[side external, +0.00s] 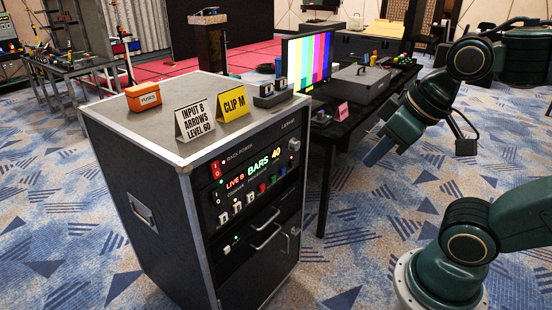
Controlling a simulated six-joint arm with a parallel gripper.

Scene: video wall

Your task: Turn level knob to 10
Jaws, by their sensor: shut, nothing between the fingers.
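The black rack case (160,220) stands left of centre with its control panel facing right. A small light round knob (294,145) sits at the panel's upper right; it looks like the level knob, but its label and pointer are too small to read. My gripper (372,157) is shut and empty, pointing down and left. It is to the right of the panel in the picture, clear of the knob and apart from everything.
A white card (195,119) on the case reads INPUT B ARROWS LEVEL 60; a yellow card (232,105) reads CLIP M. An orange FUSES box (143,96) stands nearby. A black table (345,130) with a colour-bar monitor (308,62) stands behind. Carpet between arm and case is clear.

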